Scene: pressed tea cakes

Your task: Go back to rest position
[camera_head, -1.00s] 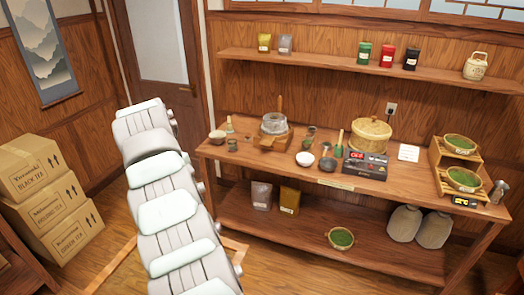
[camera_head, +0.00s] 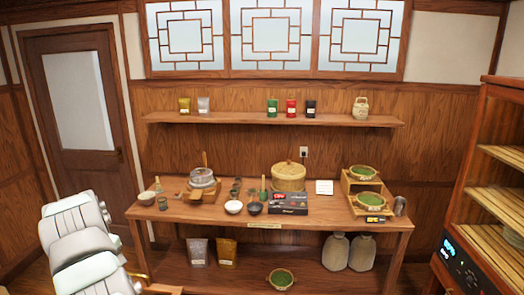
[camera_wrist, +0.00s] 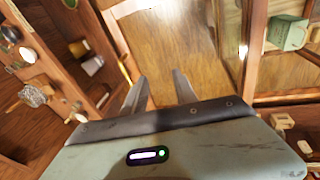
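My gripper (camera_wrist: 160,74) shows in the wrist view with its two fingers apart. Only wooden floor shows between them, and nothing is held. In the head view my arm is at the lower left, and my gripper is out of that picture. The wooden work table (camera_head: 336,235) stands ahead, clear of my arm's visible part.
A wooden cabinet with slatted shelves (camera_head: 498,198) and a lit panel stands at the right. A wall shelf (camera_head: 230,118) holds pouches and a jar. A door (camera_head: 85,105) is at left.

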